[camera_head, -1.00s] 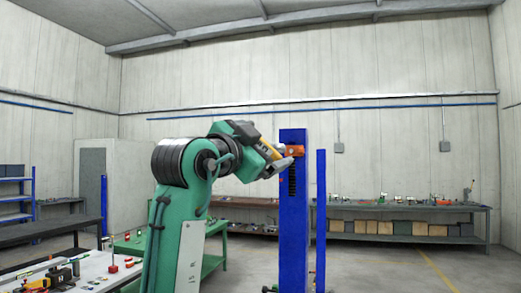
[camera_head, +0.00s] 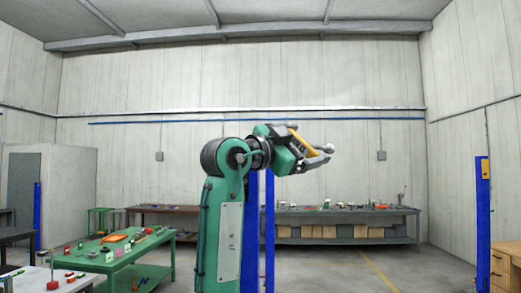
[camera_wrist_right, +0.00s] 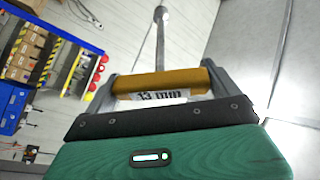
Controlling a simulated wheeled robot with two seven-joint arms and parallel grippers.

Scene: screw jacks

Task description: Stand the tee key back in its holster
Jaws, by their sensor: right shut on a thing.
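My right gripper (camera_head: 322,157) is raised in front of my body in the head view, high above the floor and away from the tables. It is shut on the tee key, whose yellow-orange part (camera_head: 303,142) shows between the fingers. In the right wrist view, the tee key's orange bar (camera_wrist_right: 160,84) lies across between the fingers, with a white label reading what looks like "13 mm" below it. A thin grey shaft runs away from the bar to a rounded end. I cannot make out the holster in either view. My left gripper is not in view.
A green table (camera_head: 150,255) with small parts and an orange tray (camera_head: 113,238) stands at left. A pale bench (camera_head: 30,283) is at front left. Blue posts stand behind my arm and at right (camera_head: 483,225). Wooden drawers (camera_head: 505,272) are at far right. Open floor lies right of centre.

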